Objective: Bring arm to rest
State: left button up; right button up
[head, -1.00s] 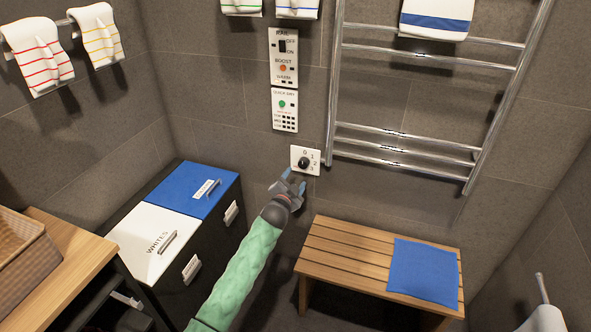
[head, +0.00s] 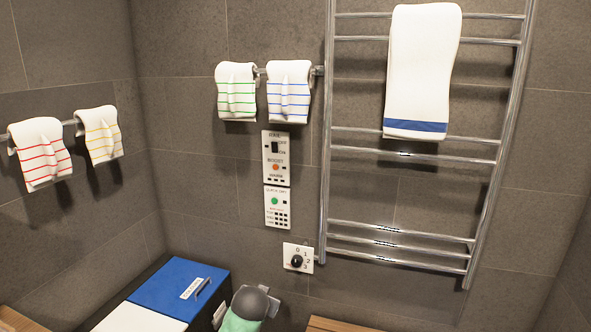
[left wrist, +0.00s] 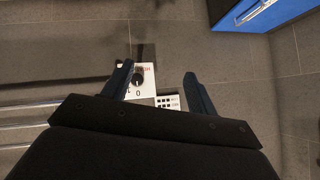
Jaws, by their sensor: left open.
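My left arm, in a green sleeve (head: 240,325), comes in at the bottom of the head view. Its dark wrist (head: 254,298) is below and left of a white dial panel (head: 290,263) with a black knob; the fingers are hidden in that view. In the left wrist view my left gripper (left wrist: 157,74) has its two fingers spread apart with nothing between them. Beyond the fingers the dial panel (left wrist: 147,73) and part of another white panel (left wrist: 167,102) show on the wall. My right gripper is in neither view.
A chrome towel rail (head: 400,229) with a white towel (head: 420,75) hangs on the right. Switch panels (head: 276,158) and striped towels (head: 289,93) are above the dial. A blue-lidded hamper (head: 170,285) stands lower left. A wooden bench edge (head: 330,326) shows at the bottom.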

pick_arm(q)
jog(key=s+a+f+n+g, duration=0.1)
jog(key=s+f, duration=0.4)
jog(key=s, duration=1.1)
jog(key=s+a+f+n+g, duration=0.1)
jog(key=s+a+f+g, duration=0.2)
jog(key=s, duration=1.3)
jog(key=s+a+f+g, duration=0.2)
jog(key=s+f+g, duration=0.2)
jog(key=s, duration=1.2)
notch_tip(320, 180, down, 3)
jog(key=shift+s+a+f+n+h, duration=0.1)
jog(key=shift+s+a+n+h, duration=0.2)
jog(key=shift+n, duration=0.1)
